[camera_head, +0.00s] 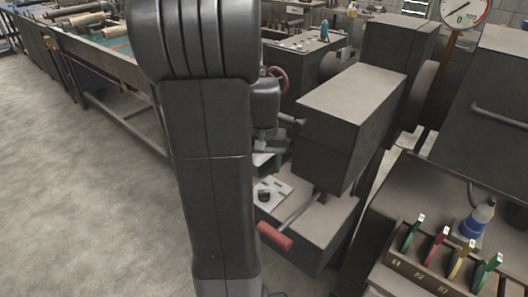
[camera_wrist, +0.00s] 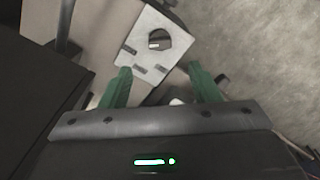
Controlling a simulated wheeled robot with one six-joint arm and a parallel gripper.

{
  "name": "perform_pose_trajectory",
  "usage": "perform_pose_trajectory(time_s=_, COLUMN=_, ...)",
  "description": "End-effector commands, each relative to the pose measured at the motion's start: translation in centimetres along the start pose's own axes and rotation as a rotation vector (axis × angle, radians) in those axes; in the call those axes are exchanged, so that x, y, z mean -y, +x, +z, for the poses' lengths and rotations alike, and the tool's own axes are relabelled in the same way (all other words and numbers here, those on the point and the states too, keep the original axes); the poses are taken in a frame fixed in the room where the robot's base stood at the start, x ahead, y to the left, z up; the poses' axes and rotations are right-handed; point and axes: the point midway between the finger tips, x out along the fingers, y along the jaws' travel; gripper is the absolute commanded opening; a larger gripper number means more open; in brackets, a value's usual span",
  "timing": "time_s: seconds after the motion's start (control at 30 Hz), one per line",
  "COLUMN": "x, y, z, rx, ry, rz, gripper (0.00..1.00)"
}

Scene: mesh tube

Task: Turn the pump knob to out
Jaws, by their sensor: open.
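The pump knob (camera_head: 264,195) is a small dark round knob on a pale plate (camera_head: 277,187), low on the machine and just right of my arm. In the wrist view the knob (camera_wrist: 160,39) sits on the plate (camera_wrist: 145,24), with a small light mark on its lower left side. Several dark labels lie around it, too small to read. My gripper (camera_wrist: 161,76) is open and empty, its green fingers apart and short of the knob in the picture. In the head view it is mostly hidden behind my arm and the machine, above the plate.
A lever with a red grip (camera_head: 275,236) sticks out in front of the plate. A big dark machine block (camera_head: 345,120) stands close right of my gripper. A rack with coloured handles (camera_head: 440,271) is at lower right. The floor (camera_head: 90,190) at left is clear.

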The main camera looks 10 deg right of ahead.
Motion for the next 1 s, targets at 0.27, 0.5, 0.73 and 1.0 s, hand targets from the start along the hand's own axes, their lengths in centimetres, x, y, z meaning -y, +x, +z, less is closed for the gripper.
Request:
perform_pose_trajectory(time_s=0.27, x=0.0, y=-4.0, z=-0.1, rx=-0.002, ry=0.000, rz=0.000, gripper=0.56)
perform_pose_trajectory(time_s=0.5, x=0.0, y=-4.5, z=0.0, rx=0.001, ry=0.000, rz=0.000, gripper=0.56)
perform_pose_trajectory(time_s=0.73, x=0.0, y=-4.5, z=0.0, rx=0.001, ry=0.000, rz=0.000, gripper=0.56)
perform_pose_trajectory(time_s=1.0, x=0.0, y=-3.1, z=0.0, rx=0.004, ry=0.000, rz=0.000, gripper=0.56)
